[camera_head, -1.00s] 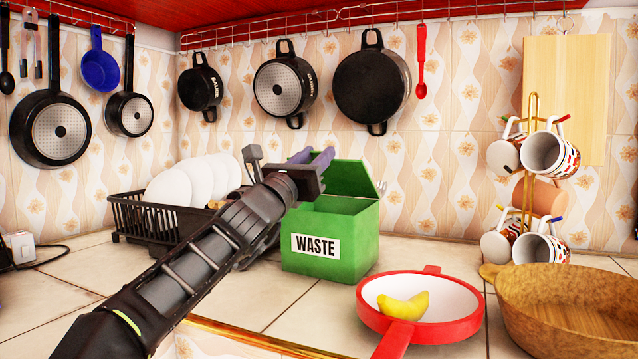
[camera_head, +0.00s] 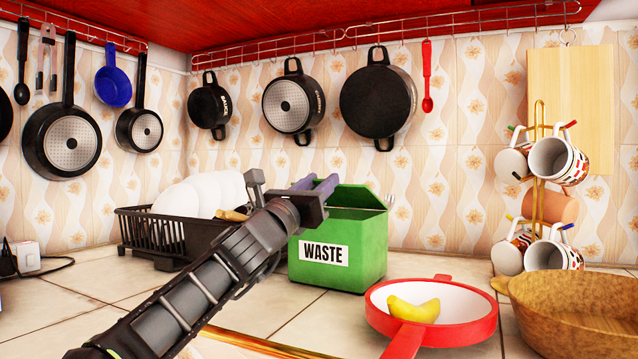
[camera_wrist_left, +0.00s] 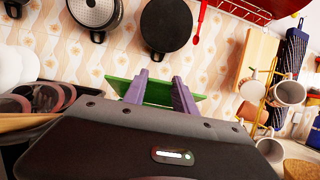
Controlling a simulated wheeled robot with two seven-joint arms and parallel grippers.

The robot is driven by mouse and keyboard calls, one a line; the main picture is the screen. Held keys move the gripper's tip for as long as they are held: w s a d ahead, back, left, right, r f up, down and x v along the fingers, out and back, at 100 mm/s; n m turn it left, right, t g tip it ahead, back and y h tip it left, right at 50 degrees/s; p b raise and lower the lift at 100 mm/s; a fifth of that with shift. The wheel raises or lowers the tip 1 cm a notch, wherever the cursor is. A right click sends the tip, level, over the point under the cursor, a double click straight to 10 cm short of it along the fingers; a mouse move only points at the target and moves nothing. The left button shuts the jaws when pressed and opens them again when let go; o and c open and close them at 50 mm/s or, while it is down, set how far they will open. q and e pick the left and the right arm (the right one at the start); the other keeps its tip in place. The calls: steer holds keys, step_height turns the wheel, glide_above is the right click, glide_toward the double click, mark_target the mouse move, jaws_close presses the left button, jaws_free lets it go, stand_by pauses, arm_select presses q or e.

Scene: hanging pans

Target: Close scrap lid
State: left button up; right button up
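The green waste bin (camera_head: 370,255) stands on the counter, with a white WASTE label on its front. Its green lid (camera_head: 362,197) is raised and tilted over the top, with a dark strip of opening below it. The lid also shows in the left wrist view (camera_wrist_left: 158,93). My left gripper (camera_head: 316,184) is at the bin's upper left, beside the lid. In the left wrist view its two purple fingers (camera_wrist_left: 160,92) are spread, with green lid showing between and beyond them. I cannot tell whether they touch it. My right gripper is not in view.
A black dish rack (camera_head: 150,235) with white plates stands left of the bin. A red pan (camera_head: 470,328) holding a banana (camera_head: 414,309) is in front to the right. A mug stand (camera_head: 538,205) and brown bowl (camera_head: 575,310) stand at right. Pans hang above.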

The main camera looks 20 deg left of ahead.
arm_select(q)
steer(key=shift+o, duration=0.7)
steer(key=shift+w+f, duration=0.2)
steer(key=shift+f, duration=0.1)
steer(key=o, duration=0.3)
steer(key=shift+s+r, duration=0.1)
steer(key=shift+r, duration=0.1)
steer(key=b+v, duration=0.3)
steer(key=v, duration=0.4)
steer(key=shift+s+f, duration=0.2)
steer(key=shift+s, duration=0.15)
